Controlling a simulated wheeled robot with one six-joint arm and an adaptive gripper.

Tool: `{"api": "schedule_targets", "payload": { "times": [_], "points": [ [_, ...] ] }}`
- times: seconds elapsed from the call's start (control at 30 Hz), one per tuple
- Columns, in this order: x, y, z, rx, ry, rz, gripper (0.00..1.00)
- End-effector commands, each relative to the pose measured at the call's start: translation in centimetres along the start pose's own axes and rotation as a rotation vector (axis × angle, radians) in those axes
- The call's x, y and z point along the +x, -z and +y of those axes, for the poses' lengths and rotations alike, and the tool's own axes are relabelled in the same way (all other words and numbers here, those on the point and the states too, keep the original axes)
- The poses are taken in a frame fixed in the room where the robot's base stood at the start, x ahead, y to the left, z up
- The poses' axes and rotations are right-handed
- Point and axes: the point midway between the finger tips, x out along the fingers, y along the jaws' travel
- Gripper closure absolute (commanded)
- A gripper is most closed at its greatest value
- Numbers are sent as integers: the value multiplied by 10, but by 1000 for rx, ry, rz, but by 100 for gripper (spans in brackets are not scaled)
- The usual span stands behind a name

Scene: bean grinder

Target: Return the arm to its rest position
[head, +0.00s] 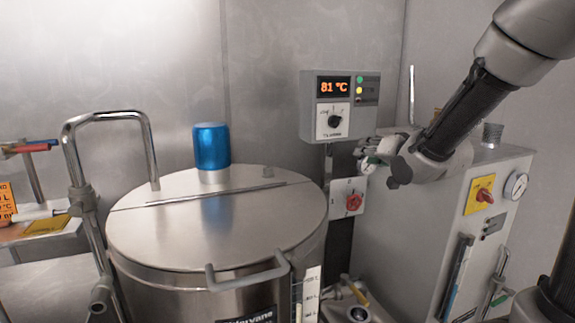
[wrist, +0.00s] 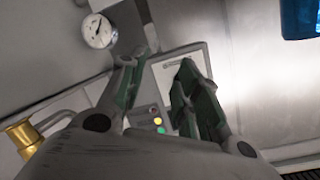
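My arm reaches in from the upper right in the head view. My gripper (head: 366,156) hangs in front of the grey cabinet, just below and right of the control box. In the wrist view my gripper (wrist: 162,66) has its two green-padded fingers spread apart, with only background showing between them. It is open and empty. The control box (head: 341,90) reads 81 °C and has a black knob. Its yellow and green lamps (wrist: 159,126) show in the wrist view behind the fingers. I cannot tell whether the gripper touches anything.
A steel vat (head: 190,230) with a blue cylinder (head: 211,146) on its lid stands left. A red switch (head: 354,203) is below the box. The grey cabinet (head: 395,230) carries a yellow-red switch (head: 481,195) and a gauge (head: 516,185). A brass fitting (wrist: 25,135) shows left in the wrist view.

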Motion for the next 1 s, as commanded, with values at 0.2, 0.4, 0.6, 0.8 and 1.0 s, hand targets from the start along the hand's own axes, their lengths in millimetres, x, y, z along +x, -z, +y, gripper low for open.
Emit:
{"api": "schedule_targets", "payload": {
  "times": [0.2,0.4,0.6,0.8,1.0],
  "points": [
    [-60,-74,82,-261,-352,-435,67],
    [-180,-104,104,-386,-491,-820,67],
    [-284,-112,86,-387,-494,-1001,67],
    [-307,-94,73,-378,-481,-881,67],
    [-312,-89,71,-376,-483,-845,67]
  ]
}}
